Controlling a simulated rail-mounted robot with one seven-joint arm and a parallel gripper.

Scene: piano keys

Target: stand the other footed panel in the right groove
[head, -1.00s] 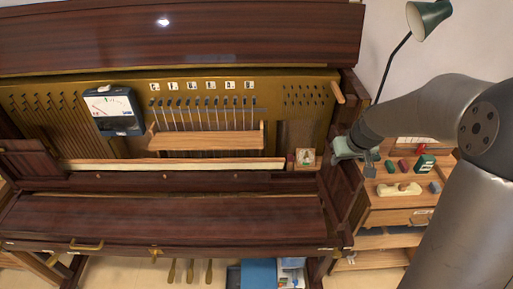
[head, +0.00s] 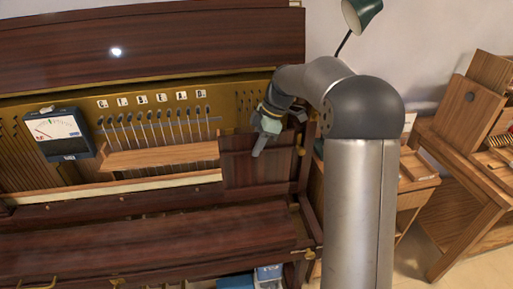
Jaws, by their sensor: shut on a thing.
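A dark red-brown panel (head: 237,171) stands roughly upright at the right end of the piano's open front. My gripper (head: 262,145) is shut on the panel near its upper right part, and the fingers cover some of it. The panel's lower edge is close to the dark ledge (head: 150,202). I cannot tell whether its feet are in the right groove, as the groove is hidden behind or below the panel. The other panel is out of view.
A light wooden shelf (head: 160,157) with upright rods and a meter box (head: 60,133) are left of the panel. The piano's right side post is close on the right. A side cabinet (head: 415,185) and a wooden bench (head: 465,200) stand further right.

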